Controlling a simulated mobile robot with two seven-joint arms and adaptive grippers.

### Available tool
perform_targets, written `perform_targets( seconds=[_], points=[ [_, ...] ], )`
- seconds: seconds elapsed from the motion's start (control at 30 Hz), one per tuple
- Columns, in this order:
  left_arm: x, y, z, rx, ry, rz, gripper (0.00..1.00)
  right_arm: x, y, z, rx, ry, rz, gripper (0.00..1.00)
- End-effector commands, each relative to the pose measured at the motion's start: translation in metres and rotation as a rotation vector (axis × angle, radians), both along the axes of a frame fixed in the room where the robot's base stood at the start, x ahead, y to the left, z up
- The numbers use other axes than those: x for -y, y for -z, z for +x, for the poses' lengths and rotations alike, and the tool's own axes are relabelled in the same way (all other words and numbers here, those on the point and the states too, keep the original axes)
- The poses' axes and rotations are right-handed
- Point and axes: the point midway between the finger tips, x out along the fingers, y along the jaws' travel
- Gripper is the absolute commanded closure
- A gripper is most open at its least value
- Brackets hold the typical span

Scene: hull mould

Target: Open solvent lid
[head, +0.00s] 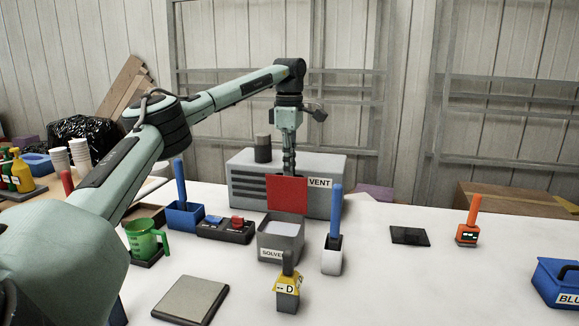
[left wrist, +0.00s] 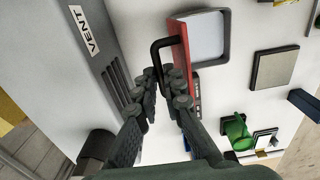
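The grey solvent box (head: 281,240) stands on the white table with its label facing me. Its red lid (head: 287,194) stands up at the box's back edge, so the pale inside shows. In the left wrist view, the lid (left wrist: 181,50) is seen edge-on beside the open box (left wrist: 228,50). A black loop handle (left wrist: 158,55) sticks out from the lid's back. My left gripper (left wrist: 162,76) has its fingertips close around this handle, one on each side. In the head view, my left gripper (head: 289,160) is behind the lid, its tips hidden. My right gripper is not in view.
A grey vent unit (head: 245,190) stands close behind the lid. A white holder with a blue handle (head: 332,250) is right of the box; a yellow-grey tool marked D (head: 288,290) stands in front. A switch box (head: 226,229) and green jug (head: 146,240) are left.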

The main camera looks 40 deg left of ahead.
Motion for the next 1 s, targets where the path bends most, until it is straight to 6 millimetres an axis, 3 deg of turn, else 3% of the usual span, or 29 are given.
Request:
perform_targets(
  seconds=[0.47,0.8,1.0],
  points=[
    [0.0,0.0,0.001,0.0,-0.002,0.0,1.0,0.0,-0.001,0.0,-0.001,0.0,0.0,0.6],
    [-0.013,0.01,0.025,0.001,-0.005,0.0,1.0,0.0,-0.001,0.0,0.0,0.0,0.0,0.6],
    [-0.017,0.011,0.03,0.007,-0.004,0.005,1.0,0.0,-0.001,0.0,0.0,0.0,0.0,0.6]
  ],
)
